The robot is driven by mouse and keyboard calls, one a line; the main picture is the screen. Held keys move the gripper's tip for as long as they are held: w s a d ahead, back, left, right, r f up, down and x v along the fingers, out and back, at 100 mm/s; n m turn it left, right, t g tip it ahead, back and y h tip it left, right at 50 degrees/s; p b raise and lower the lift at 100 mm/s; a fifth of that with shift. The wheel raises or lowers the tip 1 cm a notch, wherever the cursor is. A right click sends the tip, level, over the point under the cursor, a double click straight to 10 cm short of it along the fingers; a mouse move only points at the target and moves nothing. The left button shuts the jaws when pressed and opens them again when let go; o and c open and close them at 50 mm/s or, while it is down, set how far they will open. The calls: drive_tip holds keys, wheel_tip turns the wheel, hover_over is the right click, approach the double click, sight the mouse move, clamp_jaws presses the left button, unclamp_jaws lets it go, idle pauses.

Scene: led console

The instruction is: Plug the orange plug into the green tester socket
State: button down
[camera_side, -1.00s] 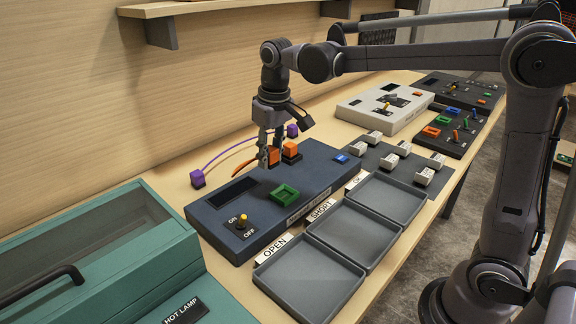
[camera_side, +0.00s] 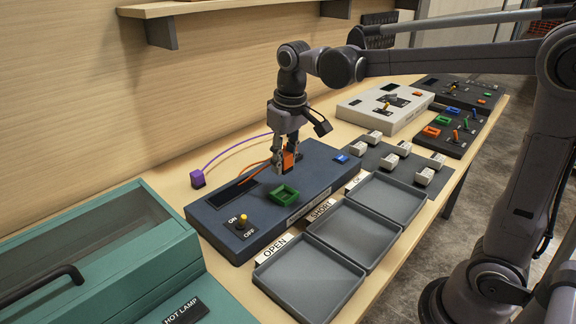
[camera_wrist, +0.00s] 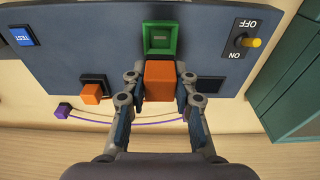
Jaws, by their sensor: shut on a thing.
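My gripper (camera_side: 283,168) is shut on the orange plug (camera_side: 289,160), and its orange cable trails left in the side view. In the wrist view the plug (camera_wrist: 160,80) sits between both fingertips (camera_wrist: 160,84). The green tester socket (camera_side: 284,194) is on the dark blue console (camera_side: 325,168), empty, just in front of and below the plug in the side view. In the wrist view the socket (camera_wrist: 160,38) shows just above the plug, nearly in line with it. The plug appears above the console; its exact height is unclear.
A second orange plug (camera_wrist: 91,93) sits left of the held one in the wrist view. A purple plug (camera_side: 197,178) lies by the console's left end. The console bears a yellow toggle (camera_side: 241,221) and a blue TEST button (camera_side: 341,158). Grey trays (camera_side: 310,282) stand in front.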

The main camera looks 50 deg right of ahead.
sight(283, 196)
drive_tip(key=shift+f, duration=4)
idle(2.6)
drive_tip(key=shift+c, duration=2)
unclamp_jaws()
drive_tip(key=o, duration=0.4)
drive_tip(key=shift+r, duration=0.15)
